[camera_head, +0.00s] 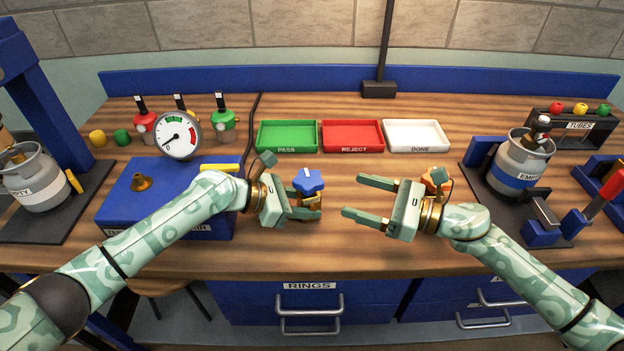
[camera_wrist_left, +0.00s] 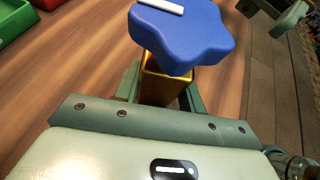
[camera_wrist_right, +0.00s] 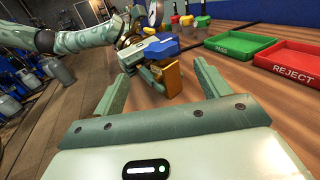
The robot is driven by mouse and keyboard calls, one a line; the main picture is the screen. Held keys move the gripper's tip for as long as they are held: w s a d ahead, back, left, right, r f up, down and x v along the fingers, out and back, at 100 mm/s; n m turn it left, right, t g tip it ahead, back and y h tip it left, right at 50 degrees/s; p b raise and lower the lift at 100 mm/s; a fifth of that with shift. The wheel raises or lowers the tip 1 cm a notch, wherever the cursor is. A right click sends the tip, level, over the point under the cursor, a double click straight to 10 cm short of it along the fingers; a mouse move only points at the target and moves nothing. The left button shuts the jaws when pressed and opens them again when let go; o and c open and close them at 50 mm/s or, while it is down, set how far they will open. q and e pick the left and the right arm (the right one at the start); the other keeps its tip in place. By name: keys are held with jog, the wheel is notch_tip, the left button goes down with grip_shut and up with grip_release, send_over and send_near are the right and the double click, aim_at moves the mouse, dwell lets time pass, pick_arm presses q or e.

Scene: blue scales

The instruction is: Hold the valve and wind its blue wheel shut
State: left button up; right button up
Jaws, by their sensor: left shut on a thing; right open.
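The valve has a brass body (camera_wrist_left: 165,82) and a blue lobed wheel (camera_head: 308,181) on top with a white mark. My left gripper (camera_head: 306,205) is shut on the brass body and holds it upright above the front of the bench. In the left wrist view the wheel (camera_wrist_left: 185,35) stands clear above the fingers. My right gripper (camera_head: 352,198) is open and empty, to the right of the valve and apart from it, its fingers pointing at it. In the right wrist view the wheel (camera_wrist_right: 160,48) and brass body (camera_wrist_right: 172,76) show ahead between the open fingers.
Green PASS (camera_head: 287,136), red REJECT (camera_head: 352,136) and white DONE (camera_head: 416,135) trays lie behind the grippers. A blue box with a gauge (camera_head: 178,135) is at left. A grey EMPTY cylinder (camera_head: 520,165) stands at right. Bare bench lies between the trays and grippers.

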aim_at(312, 179)
jog(key=x, duration=1.1)
jog(key=shift+d, duration=0.1)
jog(key=shift+c, duration=0.2)
jog(key=c, duration=0.9)
